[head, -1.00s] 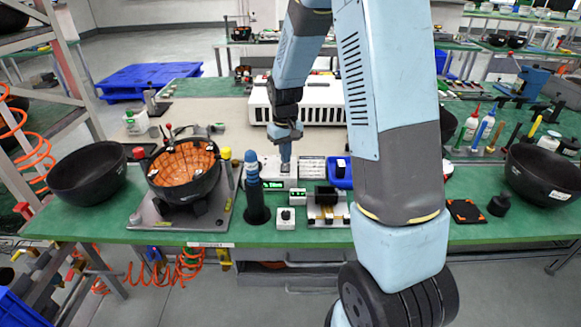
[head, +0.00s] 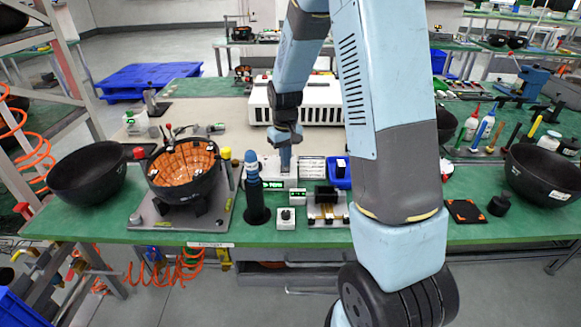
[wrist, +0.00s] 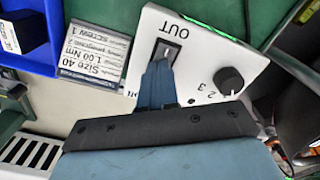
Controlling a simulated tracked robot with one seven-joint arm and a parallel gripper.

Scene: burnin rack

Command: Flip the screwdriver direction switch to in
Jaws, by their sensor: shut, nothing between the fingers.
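The screwdriver's white control box (wrist: 205,60) fills the upper middle of the wrist view, upside down. It carries a small black direction switch (wrist: 168,48), the word OUT beside it, and a black round knob (wrist: 228,80). The opposite label is mostly hidden, with only a letter or so showing. My gripper (wrist: 158,72) is shut and empty, its tips at the switch, covering part of it. I cannot tell whether they touch it or which way it is set. In the head view my gripper (head: 286,165) points down over the white box (head: 277,184).
A dark stand with a blue-topped tool (head: 254,188) is just left of the box. A blue bin (head: 338,175) stands to its right, with a printed card (wrist: 92,60) between. An orange-lined bowl (head: 184,165) is further left. A white vented unit (head: 318,100) is behind.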

